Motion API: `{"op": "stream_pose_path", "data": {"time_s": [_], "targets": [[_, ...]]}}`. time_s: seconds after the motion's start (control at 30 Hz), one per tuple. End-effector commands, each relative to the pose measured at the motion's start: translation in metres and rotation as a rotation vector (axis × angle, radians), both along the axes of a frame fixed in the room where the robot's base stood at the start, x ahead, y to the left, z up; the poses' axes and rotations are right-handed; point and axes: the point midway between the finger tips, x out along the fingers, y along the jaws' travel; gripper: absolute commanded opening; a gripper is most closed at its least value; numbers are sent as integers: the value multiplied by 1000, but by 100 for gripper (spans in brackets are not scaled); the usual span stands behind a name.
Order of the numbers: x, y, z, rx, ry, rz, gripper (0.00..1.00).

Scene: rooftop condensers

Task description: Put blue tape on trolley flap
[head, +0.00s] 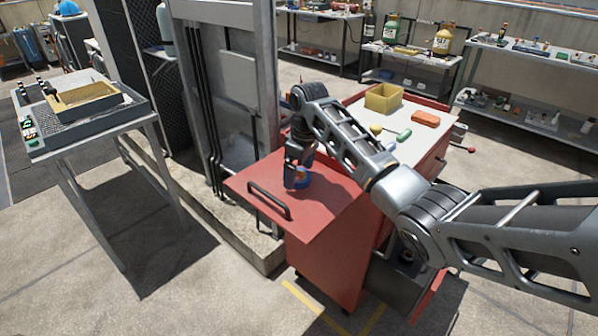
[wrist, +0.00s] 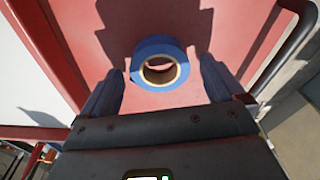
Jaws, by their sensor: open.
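The trolley flap (head: 325,207) is a flat red panel with a dark handle at the left end of the red trolley, raised level. The blue tape (head: 303,183), a roll with a tan core, appears to lie flat on the flap. In the wrist view the tape (wrist: 157,47) sits between the fingertips, with a small gap on each side. My gripper (head: 297,176) is open and points down just over the flap, around the tape. In the head view the gripper hides part of the tape. Red flap surface (wrist: 100,22) surrounds the tape in the wrist view.
The trolley's pale top holds a yellow bin (head: 383,99), an orange item (head: 425,118) and a green-handled tool (head: 398,137). A dark handle (head: 268,199) edges the flap. A grey frame (head: 269,80) stands close behind. A side table (head: 140,107) with a tray is left.

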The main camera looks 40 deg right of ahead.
Motion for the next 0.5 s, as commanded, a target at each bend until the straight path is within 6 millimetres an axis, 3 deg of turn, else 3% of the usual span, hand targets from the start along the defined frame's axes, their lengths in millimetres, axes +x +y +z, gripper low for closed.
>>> {"op": "stream_pose_path", "data": {"time_s": [0.5], "targets": [[-10,-3,95,-1,-3,1,96]]}}
